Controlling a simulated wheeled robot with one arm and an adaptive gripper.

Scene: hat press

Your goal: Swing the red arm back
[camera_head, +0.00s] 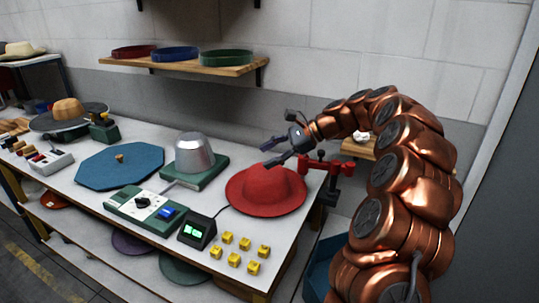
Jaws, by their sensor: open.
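The red arm (333,166) is a short red bar on a dark post at the right end of the white table, just behind the red hat. My gripper (270,154) is open and empty, its dark fingers pointing left. In the picture it is above the far side of the red hat (265,192) and to the left of the red arm. My copper arm comes from the right and passes close above the red arm. I cannot tell whether any part of me touches it.
A silver hat form (194,153) stands on a green base left of the red hat. A green control box (145,208), a small display (197,230) and several yellow blocks (236,250) lie in front. A shelf (185,64) with hat bands hangs on the wall. A blue bin (321,262) stands below right.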

